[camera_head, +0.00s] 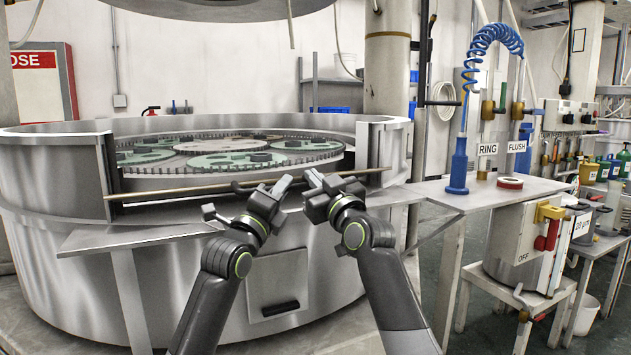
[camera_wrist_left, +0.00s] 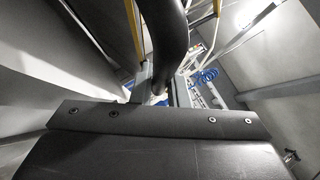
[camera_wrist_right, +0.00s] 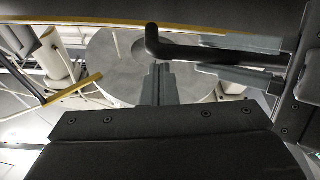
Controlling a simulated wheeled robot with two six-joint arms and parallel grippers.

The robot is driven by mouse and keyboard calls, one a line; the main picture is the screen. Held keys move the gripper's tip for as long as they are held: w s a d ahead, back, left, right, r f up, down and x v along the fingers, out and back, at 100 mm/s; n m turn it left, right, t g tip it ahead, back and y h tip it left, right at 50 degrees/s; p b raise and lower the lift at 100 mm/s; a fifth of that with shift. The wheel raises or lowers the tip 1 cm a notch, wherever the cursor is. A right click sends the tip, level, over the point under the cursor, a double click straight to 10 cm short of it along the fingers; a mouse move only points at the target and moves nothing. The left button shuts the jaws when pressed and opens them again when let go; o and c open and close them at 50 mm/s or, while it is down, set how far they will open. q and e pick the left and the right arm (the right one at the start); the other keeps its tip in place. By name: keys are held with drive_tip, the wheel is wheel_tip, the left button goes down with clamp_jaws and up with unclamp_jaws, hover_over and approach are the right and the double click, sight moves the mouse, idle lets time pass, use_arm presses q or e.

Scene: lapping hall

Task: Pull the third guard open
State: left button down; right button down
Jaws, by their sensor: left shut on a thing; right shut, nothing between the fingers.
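A thin yellow-brown guard edge (camera_head: 180,190) runs across the front opening of the big round steel machine. It also shows as a yellow strip in the right wrist view (camera_wrist_right: 95,21). A black bent handle (camera_wrist_right: 190,48) lies just below that strip. My left gripper (camera_head: 287,183) is shut on the handle, which shows as a thick dark tube in the left wrist view (camera_wrist_left: 167,35). My right gripper (camera_head: 312,181) is shut and empty, close beside the left one; its closed fingertips (camera_wrist_right: 159,72) sit by the handle's bent end.
Inside the machine is a toothed plate (camera_head: 150,179) with green discs. A steel shelf (camera_head: 165,233) juts out in front. To the right stand a bench (camera_head: 445,190) with a blue coiled hose (camera_head: 487,42), RING and FLUSH signs, and a switch box (camera_head: 525,232).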

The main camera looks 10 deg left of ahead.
drive_tip(key=shift+f, duration=0.15)
use_arm(q)
drive_tip(key=shift+r, duration=0.1)
use_arm(e)
drive_tip(key=shift+s+d+f, duration=0.1)
drive_tip(key=shift+s+f, duration=0.05)
drive_tip(key=shift+f, duration=0.65)
